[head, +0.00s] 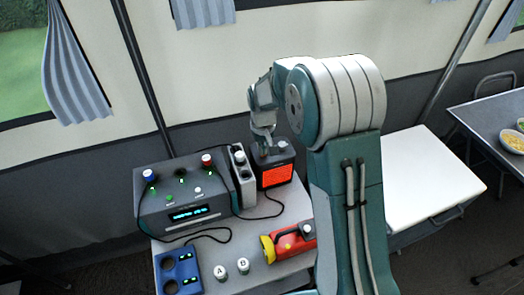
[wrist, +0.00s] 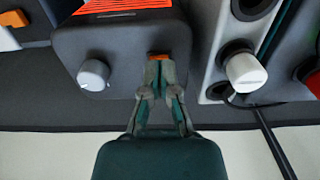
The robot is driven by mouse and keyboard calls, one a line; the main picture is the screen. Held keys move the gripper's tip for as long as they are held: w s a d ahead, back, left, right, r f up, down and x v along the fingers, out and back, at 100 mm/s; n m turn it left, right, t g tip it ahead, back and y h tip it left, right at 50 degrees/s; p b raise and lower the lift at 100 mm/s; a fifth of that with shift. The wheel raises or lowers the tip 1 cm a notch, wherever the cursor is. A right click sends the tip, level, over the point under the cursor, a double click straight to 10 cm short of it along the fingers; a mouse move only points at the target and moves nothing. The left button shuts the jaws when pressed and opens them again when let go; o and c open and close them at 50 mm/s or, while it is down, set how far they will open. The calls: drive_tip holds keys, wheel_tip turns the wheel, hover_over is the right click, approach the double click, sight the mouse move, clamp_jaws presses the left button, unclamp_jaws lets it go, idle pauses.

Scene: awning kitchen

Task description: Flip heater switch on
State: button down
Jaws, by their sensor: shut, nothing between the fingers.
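The heater (head: 276,176) is a dark box with a glowing orange-red front grille, on the table behind the red flashlight. In the wrist view the heater (wrist: 112,44) fills the upper left, with its orange grille at the top edge. A small orange switch (wrist: 158,56) shows on its top panel, partly hidden by my fingertips. A grey knob (wrist: 93,74) is to the left of the switch. My gripper (wrist: 160,78) is shut and empty, its fingertips at the switch; I cannot tell if they touch. In the head view my gripper (head: 263,148) is over the heater's top.
Left of the heater stand a grey charger-like unit (head: 242,175) and a dark control box (head: 182,205) with knobs and a blue display. A red-yellow flashlight (head: 290,242), white cups (head: 243,265) and a blue panel (head: 178,272) are in front. Cables cross the table.

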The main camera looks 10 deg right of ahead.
drive_tip(key=shift+r, duration=3.45)
drive_tip(key=shift+s+r, duration=0.1)
drive_tip(key=shift+r, duration=0.05)
drive_tip(key=s+d+r+m+t, duration=0.1)
drive_tip(key=s+d+r+t, duration=0.25)
drive_tip(key=s+r, duration=0.85)
drive_tip(key=s+d+r+m+t, duration=0.1)
drive_tip(key=s+d+t, duration=0.1)
drive_tip(key=s, duration=1.4)
drive_tip(key=shift+s+d+r, duration=0.15)
drive_tip(key=shift+d+r, duration=0.05)
drive_tip(key=shift+d, duration=0.35)
